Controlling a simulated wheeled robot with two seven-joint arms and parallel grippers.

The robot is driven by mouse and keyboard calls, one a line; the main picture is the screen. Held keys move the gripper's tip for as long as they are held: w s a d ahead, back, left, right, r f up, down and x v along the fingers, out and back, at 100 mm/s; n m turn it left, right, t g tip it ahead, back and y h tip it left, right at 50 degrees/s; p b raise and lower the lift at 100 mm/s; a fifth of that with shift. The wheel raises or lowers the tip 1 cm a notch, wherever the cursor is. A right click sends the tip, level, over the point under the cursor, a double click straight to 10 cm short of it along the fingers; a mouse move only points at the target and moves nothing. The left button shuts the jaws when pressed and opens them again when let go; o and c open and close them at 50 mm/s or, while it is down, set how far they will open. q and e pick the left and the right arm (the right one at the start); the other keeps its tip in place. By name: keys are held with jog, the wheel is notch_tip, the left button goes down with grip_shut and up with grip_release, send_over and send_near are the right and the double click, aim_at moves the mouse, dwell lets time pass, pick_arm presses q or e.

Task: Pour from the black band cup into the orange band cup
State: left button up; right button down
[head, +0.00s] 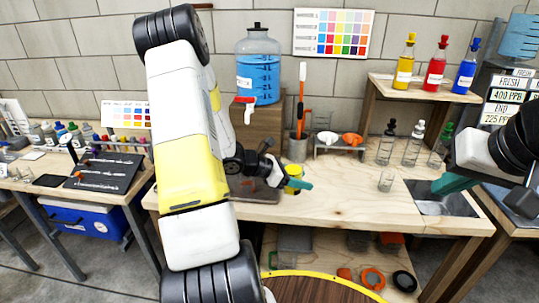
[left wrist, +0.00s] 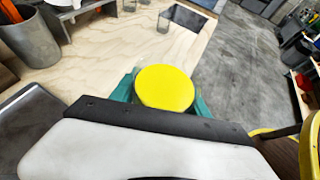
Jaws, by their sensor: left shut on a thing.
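My left gripper (head: 298,184) is shut on a yellow cup-like thing (head: 293,172) above the front of the wooden table. In the left wrist view this yellow thing (left wrist: 165,88) shows as a round yellow disc between the teal fingers; no band on it can be made out.
A blue-filled jug (head: 258,72) stands on a wooden block at the back. A dark square plate (head: 428,203) lies at the right. The middle front of the table is clear.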

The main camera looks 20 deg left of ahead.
pick_arm(q)
jog(key=shift+w, duration=0.15)
jog(key=shift+w+a+f+n+t+y, duration=0.35)
jog(key=shift+a+f+n+t+y, duration=0.25)
jog(key=shift+a+n+y, duration=0.5)
jog(key=shift+w+a+f+n+t+y, duration=0.4)
jog(key=shift+a+n+t+y, duration=0.4)
jog(key=shift+a+n, duration=0.6)
jog(key=shift+w+a+f+n+t+y, duration=0.25)
jog(key=shift+a+f+n+t+y, duration=0.55)
jog(key=shift+a, duration=0.8)
jog(key=shift+r, duration=0.3)
jog(key=shift+w+a+r+n+h, duration=0.1)
jog(key=shift+a+r+n+h, duration=0.55)
jog(key=shift+n, duration=0.25)
